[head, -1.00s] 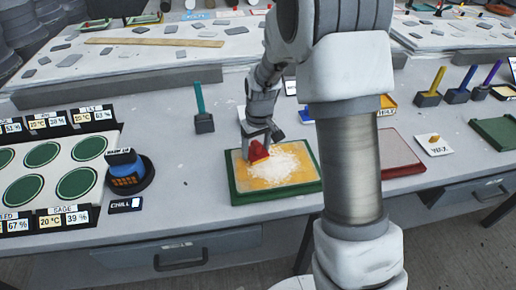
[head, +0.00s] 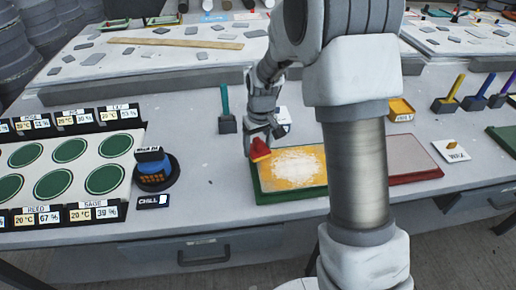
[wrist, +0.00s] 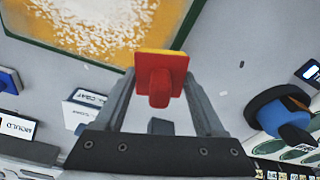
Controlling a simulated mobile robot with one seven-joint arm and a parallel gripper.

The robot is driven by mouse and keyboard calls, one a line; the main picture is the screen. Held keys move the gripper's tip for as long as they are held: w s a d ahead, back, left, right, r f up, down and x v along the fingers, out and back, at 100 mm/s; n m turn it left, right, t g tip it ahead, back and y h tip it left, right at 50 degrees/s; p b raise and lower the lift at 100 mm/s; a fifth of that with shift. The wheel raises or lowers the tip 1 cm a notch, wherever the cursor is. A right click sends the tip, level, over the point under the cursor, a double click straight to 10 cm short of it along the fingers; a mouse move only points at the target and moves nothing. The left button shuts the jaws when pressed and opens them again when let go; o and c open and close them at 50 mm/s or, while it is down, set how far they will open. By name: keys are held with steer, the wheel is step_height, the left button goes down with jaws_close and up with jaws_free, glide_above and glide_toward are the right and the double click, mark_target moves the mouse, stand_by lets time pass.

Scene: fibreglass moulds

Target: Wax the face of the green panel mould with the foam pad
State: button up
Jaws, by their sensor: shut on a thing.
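The green panel mould (head: 262,197) lies on the grey bench, its yellow face carrying a broad, patchy white area in the middle. Yellow still shows around the white. The mould's face also fills the upper left of the wrist view (wrist: 90,30). The foam pad (head: 260,149) has a red back and handle with a thin yellow layer, and it also shows in the wrist view (wrist: 158,85). My gripper (wrist: 157,100) is shut on the pad's red handle. The pad is at the mould's left end, near a corner; I cannot tell whether it touches. The pad's underside is hidden.
A red-edged panel (head: 415,162) lies right of the mould, partly behind my arm. A teal upright tool (head: 226,108) stands behind. A blue round object on a black base (head: 155,172) sits left. A WAX card (head: 452,151) lies right.

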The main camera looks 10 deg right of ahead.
mark_target(257, 140)
steer(key=shift+r+p, duration=1.6)
steer(key=shift+r, duration=1)
steer(key=shift+s, duration=0.15)
